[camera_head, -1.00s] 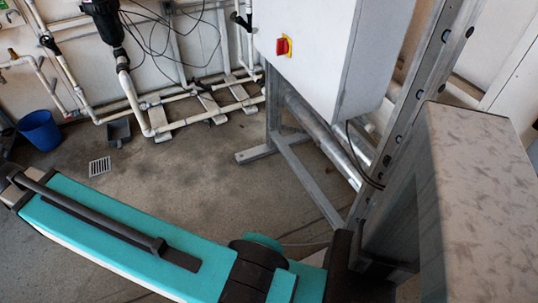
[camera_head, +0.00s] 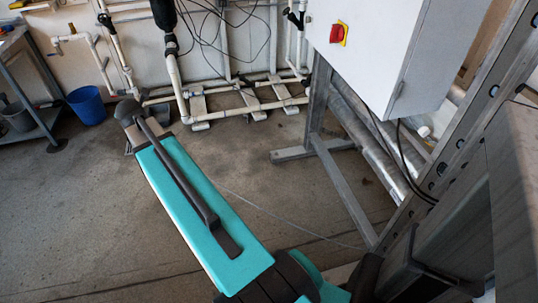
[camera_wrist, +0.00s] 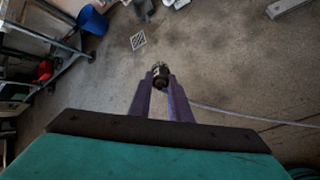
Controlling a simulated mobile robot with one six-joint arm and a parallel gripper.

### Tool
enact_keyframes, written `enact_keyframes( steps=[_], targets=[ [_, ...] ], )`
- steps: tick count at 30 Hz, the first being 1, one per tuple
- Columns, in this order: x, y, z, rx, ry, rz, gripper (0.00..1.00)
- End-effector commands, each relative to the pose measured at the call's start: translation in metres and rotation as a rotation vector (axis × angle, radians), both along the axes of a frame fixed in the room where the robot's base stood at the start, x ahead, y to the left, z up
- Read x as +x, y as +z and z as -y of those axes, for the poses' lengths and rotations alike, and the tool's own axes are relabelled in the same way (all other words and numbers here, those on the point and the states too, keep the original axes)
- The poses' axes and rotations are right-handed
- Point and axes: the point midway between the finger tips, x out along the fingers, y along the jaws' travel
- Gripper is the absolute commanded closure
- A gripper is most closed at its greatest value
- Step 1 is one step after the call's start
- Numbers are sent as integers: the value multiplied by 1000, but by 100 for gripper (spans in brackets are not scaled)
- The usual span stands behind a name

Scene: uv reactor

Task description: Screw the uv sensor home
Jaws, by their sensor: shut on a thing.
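My gripper (camera_wrist: 160,88) shows in the wrist view with two purple fingers. It is shut on a small dark, metallic round part, which looks like the uv sensor (camera_wrist: 160,71), held above the floor. A thin pale cable runs from near it to the right. A slanted shiny steel tube (camera_head: 365,140), perhaps the uv reactor, runs behind the frame under the grey cabinet. I cannot make out the sensor's port.
A grey cabinet (camera_head: 372,50) with a red switch hangs on a metal frame (camera_head: 343,190) at the right. Pale pipes run along the back wall. A blue bucket (camera_head: 87,105) stands beside a metal table (camera_head: 40,95) at the left. The middle floor is clear.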

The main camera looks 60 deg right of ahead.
Motion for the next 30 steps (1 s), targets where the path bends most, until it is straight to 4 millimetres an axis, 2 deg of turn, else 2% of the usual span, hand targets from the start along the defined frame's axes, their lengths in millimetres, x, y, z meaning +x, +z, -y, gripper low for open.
enact_keyframes(
  steps=[1,3,8,17,26,30],
  targets=[
    [-6,-15,18,-20,-16,-25,100],
    [-16,-27,41,-52,-36,-62,100],
    [-43,-53,91,-132,-78,-162,100],
    [-102,-100,180,-307,-154,-407,100],
    [-175,-145,262,-489,-223,-705,100],
    [-213,-164,297,-563,-255,-849,100]
  ],
)
